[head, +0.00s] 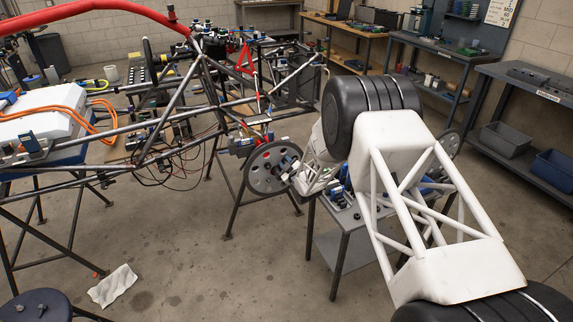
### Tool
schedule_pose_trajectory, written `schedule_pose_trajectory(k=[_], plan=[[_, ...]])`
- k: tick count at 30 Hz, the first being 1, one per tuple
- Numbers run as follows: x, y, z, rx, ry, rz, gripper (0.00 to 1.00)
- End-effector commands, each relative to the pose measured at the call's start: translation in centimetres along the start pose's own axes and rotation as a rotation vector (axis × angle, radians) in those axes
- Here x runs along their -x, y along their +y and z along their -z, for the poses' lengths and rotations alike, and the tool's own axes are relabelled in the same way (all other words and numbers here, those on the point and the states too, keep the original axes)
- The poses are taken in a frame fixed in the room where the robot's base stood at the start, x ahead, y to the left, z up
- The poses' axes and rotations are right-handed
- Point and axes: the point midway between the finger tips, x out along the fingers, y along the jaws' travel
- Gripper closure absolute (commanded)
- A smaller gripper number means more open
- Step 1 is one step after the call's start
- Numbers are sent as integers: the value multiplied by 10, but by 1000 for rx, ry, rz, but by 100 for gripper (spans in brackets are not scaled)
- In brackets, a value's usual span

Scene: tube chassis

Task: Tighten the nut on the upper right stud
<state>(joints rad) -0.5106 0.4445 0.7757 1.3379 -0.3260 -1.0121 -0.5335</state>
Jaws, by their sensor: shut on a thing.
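A round grey brake disc or hub plate with holes (262,180) stands upright at the side of the tube chassis (200,75), near the middle of the head view. My gripper (291,172) is at the right part of its face, close to the hub centre. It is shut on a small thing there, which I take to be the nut.
A small grey work table (352,217) with tools stands under my arm, right of the hub. A dark round stool (36,306) and a white rag (113,286) are at lower left. Benches line the back wall. The floor before the hub is clear.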

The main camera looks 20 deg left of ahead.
Motion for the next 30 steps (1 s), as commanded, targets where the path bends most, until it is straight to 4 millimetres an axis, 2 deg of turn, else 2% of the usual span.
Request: schedule_pose_trajectory(k=[12,30], plan=[[-1,-1,0,-303,0,1,100],[-1,-1,0,-382,0,1,100]])
